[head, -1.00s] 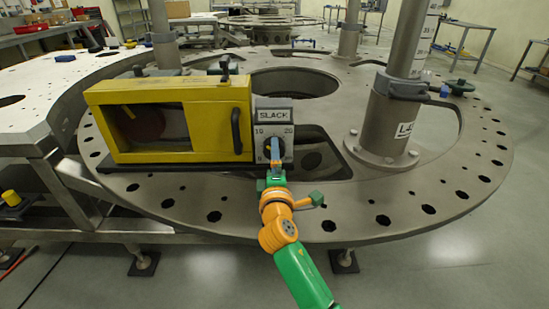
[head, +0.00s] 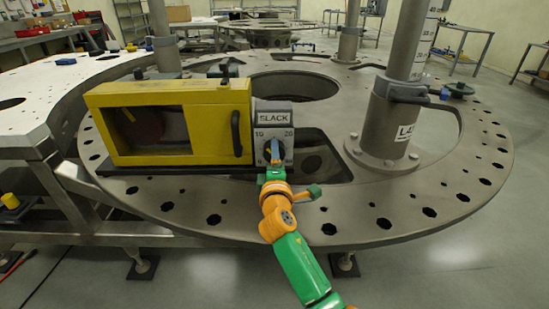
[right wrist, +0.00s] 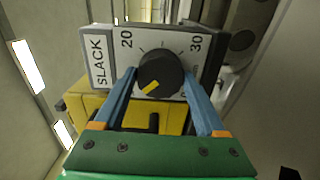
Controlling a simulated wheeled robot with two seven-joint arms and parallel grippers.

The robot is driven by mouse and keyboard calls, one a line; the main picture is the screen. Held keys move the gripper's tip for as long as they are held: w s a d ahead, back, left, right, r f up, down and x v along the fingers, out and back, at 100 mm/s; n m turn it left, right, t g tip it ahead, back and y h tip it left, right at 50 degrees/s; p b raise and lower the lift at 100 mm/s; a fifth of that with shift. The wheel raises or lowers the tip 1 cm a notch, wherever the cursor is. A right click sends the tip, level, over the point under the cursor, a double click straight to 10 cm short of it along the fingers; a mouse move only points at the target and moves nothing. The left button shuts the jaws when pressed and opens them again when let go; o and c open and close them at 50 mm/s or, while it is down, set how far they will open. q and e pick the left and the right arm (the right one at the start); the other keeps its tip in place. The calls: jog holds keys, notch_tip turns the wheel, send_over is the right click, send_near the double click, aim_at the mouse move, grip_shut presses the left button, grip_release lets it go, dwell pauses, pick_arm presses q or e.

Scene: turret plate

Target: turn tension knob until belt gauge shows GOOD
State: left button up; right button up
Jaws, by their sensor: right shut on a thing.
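The dark round tension knob (right wrist: 161,70) with a yellow mark sits on a pale dial plate (right wrist: 190,48) with tick marks and the numbers 20 and 30. The mark points to the lower left in the right wrist view. The gauge sign (head: 274,117) reads SLACK; it also shows sideways in the right wrist view (right wrist: 99,60). My right gripper (right wrist: 159,76) is shut on the knob, one blue finger at each side. In the head view my right gripper (head: 272,153) covers most of the knob. My left gripper is not in view.
The yellow housing (head: 215,105) with a dark window and black handle stands left of the dial, on the large grey turret plate (head: 400,215) with holes. A grey post (head: 378,135) rises to the right. Floor at the lower right is clear.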

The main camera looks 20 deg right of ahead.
jog(key=shift+f, duration=0.1)
jog(key=m+b, duration=0.2)
jog(key=m, duration=0.1)
jog(key=shift+m, duration=0.4)
jog(key=shift+m+b, duration=0.95)
jog(key=shift+m, duration=1.35)
jog(key=o, duration=1.3)
